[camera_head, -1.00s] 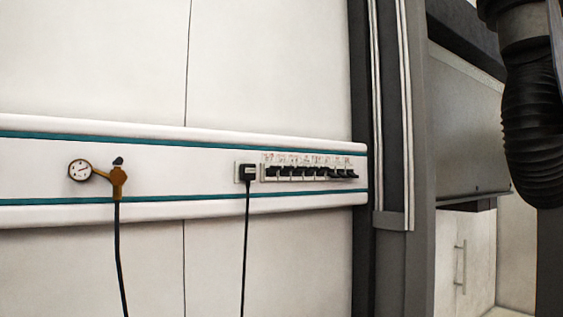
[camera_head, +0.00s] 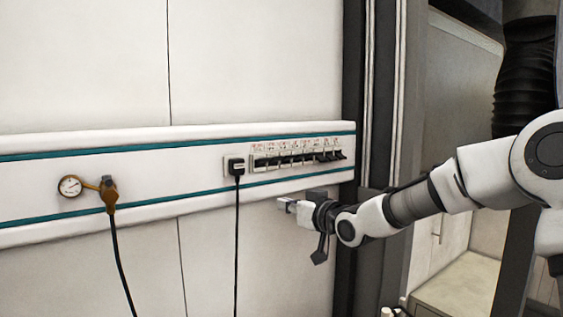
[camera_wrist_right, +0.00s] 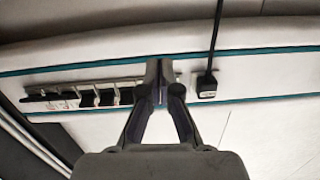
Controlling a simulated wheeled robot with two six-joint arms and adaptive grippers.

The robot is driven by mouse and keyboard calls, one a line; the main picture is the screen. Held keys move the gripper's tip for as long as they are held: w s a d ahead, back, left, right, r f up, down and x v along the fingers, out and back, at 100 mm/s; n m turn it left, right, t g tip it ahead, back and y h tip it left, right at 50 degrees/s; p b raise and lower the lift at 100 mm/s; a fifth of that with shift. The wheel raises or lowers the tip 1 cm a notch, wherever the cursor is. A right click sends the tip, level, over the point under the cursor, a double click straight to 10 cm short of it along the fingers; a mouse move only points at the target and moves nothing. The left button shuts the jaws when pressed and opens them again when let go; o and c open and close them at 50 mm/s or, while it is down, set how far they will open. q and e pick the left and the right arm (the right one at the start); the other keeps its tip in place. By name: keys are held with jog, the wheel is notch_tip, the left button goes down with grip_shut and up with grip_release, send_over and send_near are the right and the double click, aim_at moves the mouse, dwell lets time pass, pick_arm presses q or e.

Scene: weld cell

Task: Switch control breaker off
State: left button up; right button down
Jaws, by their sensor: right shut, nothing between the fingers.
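A row of several breakers (camera_head: 297,158) with black levers is set in the white wall rail, and small red labels run above them. Which one is the control breaker cannot be read. The row also shows in the right wrist view (camera_wrist_right: 90,97), partly hidden behind my fingers. My right gripper (camera_head: 286,205) is below the row, under the rail's lower edge in the head view, apart from the levers. In the right wrist view my right gripper (camera_wrist_right: 162,70) has its fingertips together with nothing between them. My left gripper is not in view.
A black plug (camera_head: 236,166) with a hanging cable sits just left of the breakers. Further left are a gauge (camera_head: 70,186) and a brass valve (camera_head: 107,192) with a hose. A dark post (camera_head: 352,90) stands right of the rail.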

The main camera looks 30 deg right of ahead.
jog(key=s+d+r+t+p, duration=0.1)
jog(key=s+d+r+t, duration=0.15)
jog(key=r, duration=1.15)
jog(key=b, duration=0.1)
send_near(271, 131)
jog(key=w+p, duration=0.1)
jog(key=w, duration=0.1)
jog(key=w+p, duration=0.1)
jog(key=w, duration=0.1)
jog(key=w+a+p, duration=0.1)
jog(key=w, duration=0.1)
jog(key=shift+w+r, duration=0.15)
jog(key=shift+r, duration=0.25)
jog(key=f, duration=0.2)
jog(key=s+f, duration=0.1)
jog(key=f, duration=0.1)
jog(key=shift+s+d+f, duration=0.15)
jog(key=shift+d, duration=0.1)
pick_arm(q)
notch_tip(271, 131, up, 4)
pick_arm(e)
jog(key=shift+f, duration=0.1)
jog(key=shift+a, duration=0.15)
